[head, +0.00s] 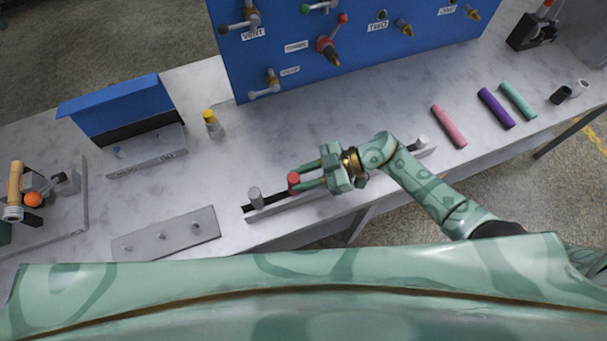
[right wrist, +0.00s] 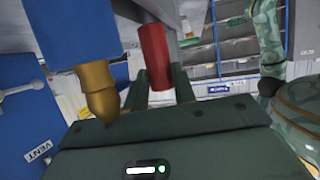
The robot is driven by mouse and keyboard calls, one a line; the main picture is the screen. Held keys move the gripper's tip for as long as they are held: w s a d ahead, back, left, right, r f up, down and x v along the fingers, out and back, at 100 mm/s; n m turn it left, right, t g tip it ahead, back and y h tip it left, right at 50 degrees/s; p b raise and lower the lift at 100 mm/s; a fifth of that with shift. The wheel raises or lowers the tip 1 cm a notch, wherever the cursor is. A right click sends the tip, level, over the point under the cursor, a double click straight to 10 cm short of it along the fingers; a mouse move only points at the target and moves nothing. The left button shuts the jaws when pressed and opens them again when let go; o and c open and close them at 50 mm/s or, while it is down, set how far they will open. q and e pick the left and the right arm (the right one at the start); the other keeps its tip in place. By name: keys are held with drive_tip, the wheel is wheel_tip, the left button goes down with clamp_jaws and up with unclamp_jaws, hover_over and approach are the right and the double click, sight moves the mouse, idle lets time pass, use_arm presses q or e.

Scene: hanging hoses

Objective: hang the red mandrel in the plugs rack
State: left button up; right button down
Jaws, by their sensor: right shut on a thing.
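The red mandrel (head: 294,181) shows as a red cylinder at the fingertips of my right gripper (head: 303,177), which is shut on it. In the right wrist view the red mandrel (right wrist: 153,57) stands between the two green fingers (right wrist: 158,88). In the head view it appears over the long dark-slotted rail (head: 262,212) at the table's front edge; I cannot tell whether it touches the rail. I cannot read which rack is the plugs rack. My left gripper is not in view.
A grey cylinder (head: 255,197) stands at the rail's left end and a whitish one (head: 422,141) at its right. A blue panel (head: 300,80) with fittings stands behind. A grey pegged plate (head: 165,236), a blue-backed rack (head: 120,105) and a yellow-capped cylinder (head: 211,123) lie left.

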drive_tip(key=shift+f, duration=0.25)
drive_tip(key=c, duration=1.1)
unclamp_jaws()
drive_tip(key=shift+o, duration=0.2)
drive_tip(key=v, duration=1.6)
drive_tip(key=shift+d, duration=0.2)
drive_tip(key=shift+r, duration=0.1)
